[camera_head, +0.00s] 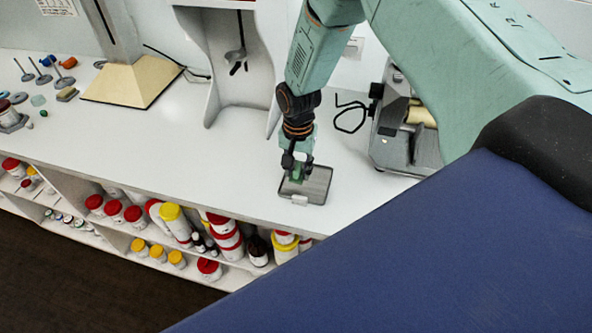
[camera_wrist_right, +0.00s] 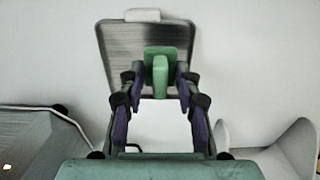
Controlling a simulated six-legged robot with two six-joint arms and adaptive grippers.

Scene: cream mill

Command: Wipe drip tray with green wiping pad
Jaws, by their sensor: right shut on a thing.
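The drip tray (camera_head: 318,190) is a grey metal tray with a dark rim and a pale tab at its front, lying on the white counter. It also shows in the right wrist view (camera_wrist_right: 115,60). The green wiping pad (camera_wrist_right: 159,52) has a raised grip and is over the tray's near-arm part in that view. My right gripper (camera_head: 297,167) is shut on the pad's grip, with a finger on each side in the wrist view (camera_wrist_right: 158,78). In the head view the pad (camera_head: 297,175) is partly hidden by the fingers. I cannot tell whether it touches the tray. My left gripper is out of view.
A grey machine (camera_head: 392,148) with a black cable stands to the right of the tray. A white stand (camera_head: 218,60) is behind left. Shelves below the counter (camera_head: 150,130) hold several lidded jars (camera_head: 222,232). The counter left of the tray is clear.

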